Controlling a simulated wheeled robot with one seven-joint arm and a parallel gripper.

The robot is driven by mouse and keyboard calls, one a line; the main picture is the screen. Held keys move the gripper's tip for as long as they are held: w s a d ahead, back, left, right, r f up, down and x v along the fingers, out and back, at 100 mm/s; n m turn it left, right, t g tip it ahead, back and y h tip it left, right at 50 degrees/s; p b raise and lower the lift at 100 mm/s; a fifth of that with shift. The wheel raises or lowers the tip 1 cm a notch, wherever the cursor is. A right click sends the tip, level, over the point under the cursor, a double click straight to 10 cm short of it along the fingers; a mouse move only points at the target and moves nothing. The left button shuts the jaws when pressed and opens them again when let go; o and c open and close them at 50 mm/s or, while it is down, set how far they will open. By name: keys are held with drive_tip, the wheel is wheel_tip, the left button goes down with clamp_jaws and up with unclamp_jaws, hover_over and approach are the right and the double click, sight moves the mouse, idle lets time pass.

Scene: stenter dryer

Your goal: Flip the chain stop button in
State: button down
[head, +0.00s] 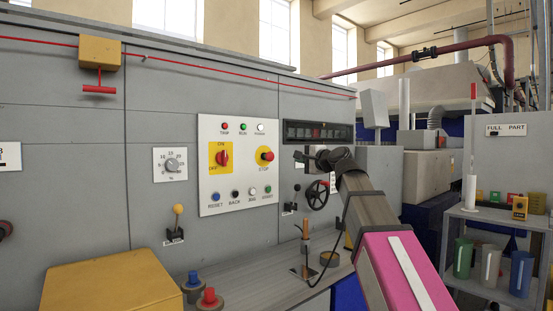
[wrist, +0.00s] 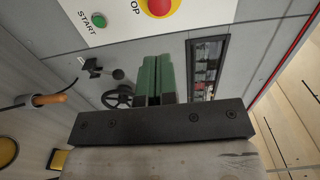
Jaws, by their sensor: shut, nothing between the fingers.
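A red mushroom button (head: 267,156) labelled STOP sits on a yellow plate on the white control panel (head: 210,206). It also shows at the top edge of the wrist view (wrist: 160,6), partly cut off. No "chain" label is legible. My gripper (head: 299,156) is just right of the panel, in front of the grey machine face and apart from the button. In the wrist view, my gripper's green fingers (wrist: 155,66) are shut together with nothing between them, and the button lies beyond their tips.
A red ON/OFF switch (head: 222,158) is left of the button. A green START button (head: 268,189) is below it. A dark display (head: 316,131), handwheel (head: 317,196) and black lever (head: 292,202) are close to my gripper. A red cord (head: 190,65) runs above the panel.

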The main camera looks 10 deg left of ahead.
sight(272, 156)
drive_tip(key=x, duration=1.4)
drive_tip(key=x, duration=0.3)
drive_tip(key=shift+w, duration=0.15)
idle(0.3)
drive_tip(key=v, duration=1.4)
drive_tip(key=shift+s, duration=0.2)
drive_tip(key=shift+d, duration=0.1)
